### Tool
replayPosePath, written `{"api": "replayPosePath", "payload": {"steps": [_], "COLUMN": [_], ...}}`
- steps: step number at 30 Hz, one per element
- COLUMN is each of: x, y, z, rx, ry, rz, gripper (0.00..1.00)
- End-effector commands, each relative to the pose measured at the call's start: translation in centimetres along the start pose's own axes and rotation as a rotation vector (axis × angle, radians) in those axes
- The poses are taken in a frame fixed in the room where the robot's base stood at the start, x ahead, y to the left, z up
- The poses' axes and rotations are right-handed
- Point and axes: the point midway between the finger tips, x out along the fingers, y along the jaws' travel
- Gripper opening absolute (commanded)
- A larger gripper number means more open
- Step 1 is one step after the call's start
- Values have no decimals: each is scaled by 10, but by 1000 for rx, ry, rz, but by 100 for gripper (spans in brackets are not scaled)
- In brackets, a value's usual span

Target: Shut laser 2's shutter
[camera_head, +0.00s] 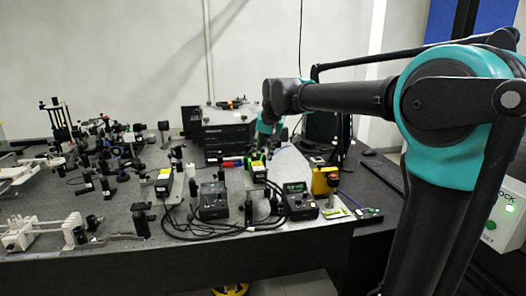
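A small laser-like unit with a yellow label (163,182) stands on the dark optical bench (110,245) left of centre. A similar unit with a bright green and yellow top (258,172) stands near the centre. I cannot read which one is laser 2, and no shutter can be made out at this size. My arm reaches in from the right, and its teal wrist section bends down above and behind the green-topped unit. My gripper (262,148) seems to be at its lower end, small and partly lost among dark parts; its fingers cannot be made out.
Two black controllers, one left (213,201) and one right (298,200), stand near the front with black cables (190,236). A yellow device (323,180) is to the right. Dark stacked instruments (226,135) stand behind. Optical mounts crowd the left; the front bench strip is mostly clear.

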Motion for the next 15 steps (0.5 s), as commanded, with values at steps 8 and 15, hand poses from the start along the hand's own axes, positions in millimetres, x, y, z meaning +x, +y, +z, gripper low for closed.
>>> {"api": "replayPosePath", "payload": {"steps": [8,15], "x": [0,0], "y": [0,0], "z": [0,0], "rx": [0,-1], "ry": [0,0], "rz": [0,2], "gripper": [6,0]}}
